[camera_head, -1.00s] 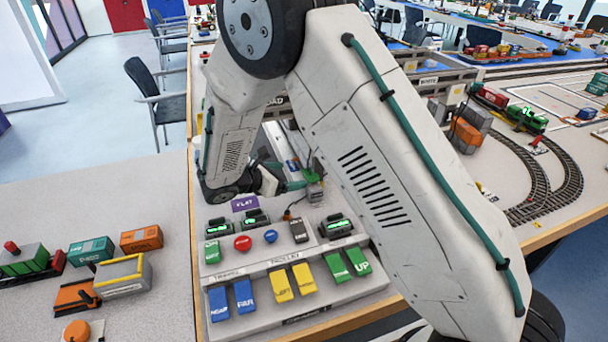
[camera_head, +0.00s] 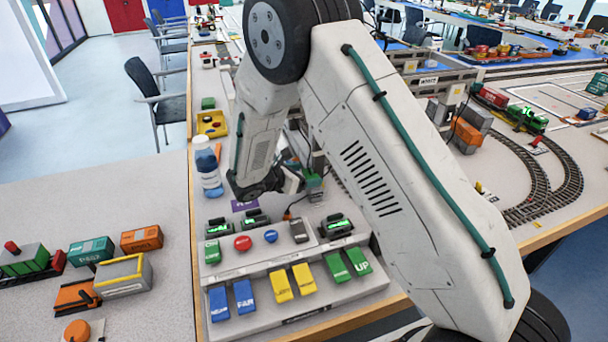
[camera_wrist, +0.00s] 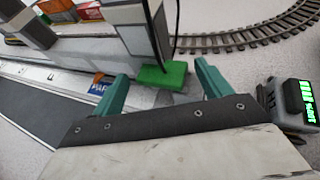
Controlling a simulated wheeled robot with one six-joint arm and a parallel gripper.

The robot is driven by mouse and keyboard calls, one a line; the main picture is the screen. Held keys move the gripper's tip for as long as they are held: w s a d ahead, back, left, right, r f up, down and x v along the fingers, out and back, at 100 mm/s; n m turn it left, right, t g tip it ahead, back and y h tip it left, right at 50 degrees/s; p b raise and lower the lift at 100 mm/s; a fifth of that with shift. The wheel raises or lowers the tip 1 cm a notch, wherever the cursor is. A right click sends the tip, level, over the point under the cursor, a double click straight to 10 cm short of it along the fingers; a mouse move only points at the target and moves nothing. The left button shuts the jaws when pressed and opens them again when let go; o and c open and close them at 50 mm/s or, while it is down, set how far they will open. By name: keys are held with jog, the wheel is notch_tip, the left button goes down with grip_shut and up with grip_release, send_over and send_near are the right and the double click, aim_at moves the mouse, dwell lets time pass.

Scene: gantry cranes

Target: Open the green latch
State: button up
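The green latch (camera_wrist: 165,75) is a small green block at the foot of a grey post in the wrist view. In the head view it shows as a small green patch (camera_head: 313,180) beyond the control panel. My gripper (camera_wrist: 161,72) is open, with one teal finger on each side of the latch in the picture. The latch appears in the gap, near the fingertips. I cannot tell whether a finger touches it. In the head view my arm hides much of the area around it.
A control panel (camera_head: 330,300) with blue, yellow and green keys stands in front. A grey box with a green display (camera_wrist: 298,100) is close right of my gripper. A white bottle (camera_head: 207,165) and a yellow tray (camera_head: 212,123) stand left. Curved track (camera_head: 540,180) lies right.

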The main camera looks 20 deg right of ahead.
jog(key=c, duration=0.7)
jog(key=shift+o, duration=0.2)
jog(key=shift+s+r, duration=0.1)
jog(key=m+t, duration=0.1)
jog(key=s+m, duration=0.1)
jog(key=shift+r+m+t+h, duration=0.3)
jog(key=shift+t+h, duration=0.1)
jog(key=shift+s+r+m+t+h, duration=0.1)
jog(key=shift+s+m+t+h, duration=0.25)
jog(key=shift+m, duration=0.3)
jog(key=shift+s+r+m+t+h, duration=0.1)
jog(key=shift+m+t+h, duration=0.15)
jog(key=shift+m+t, duration=0.3)
jog(key=o, duration=1)
jog(key=shift+c, duration=0.2)
